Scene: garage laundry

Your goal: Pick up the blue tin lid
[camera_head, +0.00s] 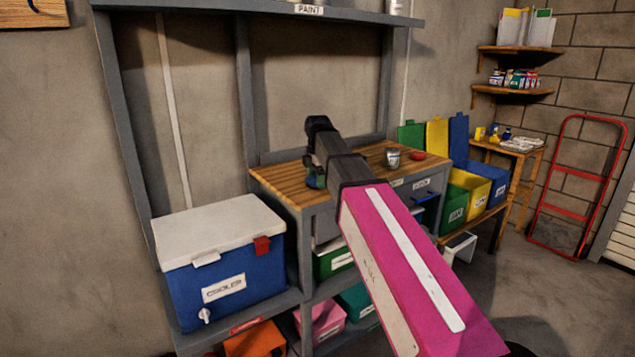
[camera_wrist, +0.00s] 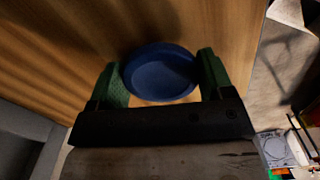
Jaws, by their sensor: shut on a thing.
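The blue tin lid (camera_wrist: 160,73) is a round, shallow blue disc in the wrist view, over the wooden worktop. My gripper (camera_wrist: 159,68) has its two green fingers on either side of the lid and is shut on it. In the head view my gripper (camera_head: 316,179) is low at the front left part of the wooden worktop (camera_head: 283,181). The lid is too small and covered to make out there. I cannot tell whether it still touches the wood.
A grey tin (camera_head: 392,158) and a red bowl (camera_head: 417,155) stand to the right on the worktop. A blue cooler (camera_head: 228,285) with a white lid sits lower left. Coloured bins (camera_head: 455,205) stand at the right. Grey shelf posts (camera_head: 243,85) rise behind.

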